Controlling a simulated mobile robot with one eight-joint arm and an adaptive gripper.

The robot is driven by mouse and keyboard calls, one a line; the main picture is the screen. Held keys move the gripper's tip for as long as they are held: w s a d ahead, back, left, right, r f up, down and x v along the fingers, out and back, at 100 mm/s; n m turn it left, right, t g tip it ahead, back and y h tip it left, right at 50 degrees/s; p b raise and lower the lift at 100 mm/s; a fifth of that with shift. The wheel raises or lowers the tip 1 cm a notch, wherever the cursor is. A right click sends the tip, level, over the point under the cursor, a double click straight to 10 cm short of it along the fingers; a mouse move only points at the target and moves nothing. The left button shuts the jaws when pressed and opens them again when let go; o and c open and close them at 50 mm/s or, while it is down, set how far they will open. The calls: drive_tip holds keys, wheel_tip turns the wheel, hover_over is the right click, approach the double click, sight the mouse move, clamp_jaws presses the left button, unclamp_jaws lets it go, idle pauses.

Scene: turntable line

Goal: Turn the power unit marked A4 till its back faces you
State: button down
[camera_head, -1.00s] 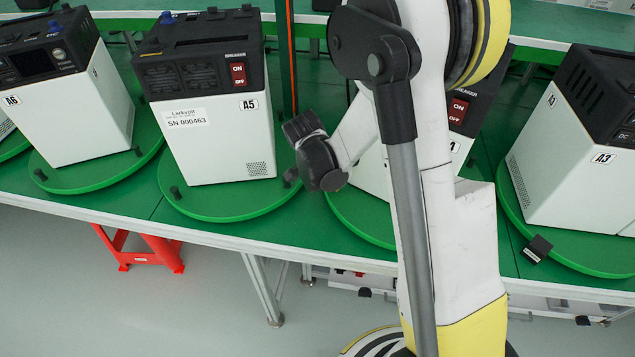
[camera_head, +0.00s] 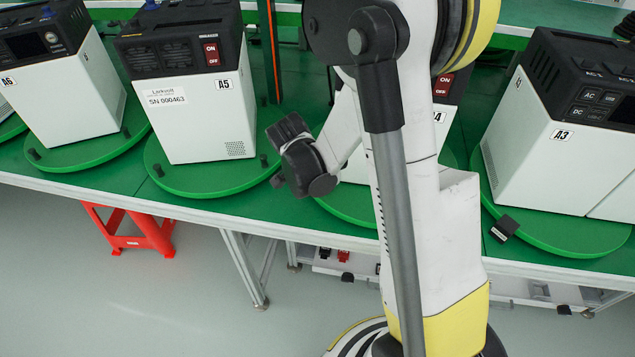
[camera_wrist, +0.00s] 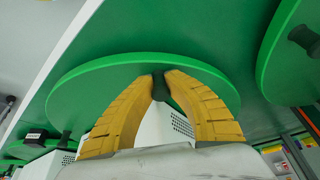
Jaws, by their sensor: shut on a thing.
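The power unit marked A4 (camera_head: 355,165) is white with a dark top and stands on a green turntable (camera_head: 345,212). My arm hides most of it in the head view; a red breaker switch and part of its label show at the arm's right. In the wrist view the unit's white vented side (camera_wrist: 178,128) shows behind the fingers, and its turntable (camera_wrist: 90,85) fills the middle. My gripper (camera_wrist: 161,84) has its yellow fingers shut on a dark peg (camera_wrist: 161,90) at this turntable's rim. The fingers are hidden in the head view.
Unit A5 (camera_head: 205,120) and unit A6 (camera_head: 75,100) stand on turntables to the left, unit A3 (camera_head: 550,160) to the right. A neighbouring turntable (camera_wrist: 285,60) with a peg is close by in the wrist view. A red stool (camera_head: 130,235) stands under the table.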

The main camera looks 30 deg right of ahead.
drive_tip(key=shift+d, duration=0.15)
drive_tip(key=c, duration=1.4)
unclamp_jaws()
drive_tip(key=shift+d, duration=0.1)
drive_tip(key=shift+o, duration=0.2)
drive_tip(key=v, duration=1.2)
drive_tip(key=s+a+r+n+t+y, duration=0.2)
drive_tip(key=s+a+r+n, duration=0.1)
drive_tip(key=s+n, duration=0.3)
drive_tip(key=s+a+r+n+t+y, duration=0.2)
drive_tip(key=s+a+r+n+t, duration=0.1)
drive_tip(key=s+r+n, duration=0.2)
drive_tip(key=shift+s+a+r+n, duration=0.4)
drive_tip(key=shift+s+n, duration=0.5)
drive_tip(key=shift+n, duration=0.3)
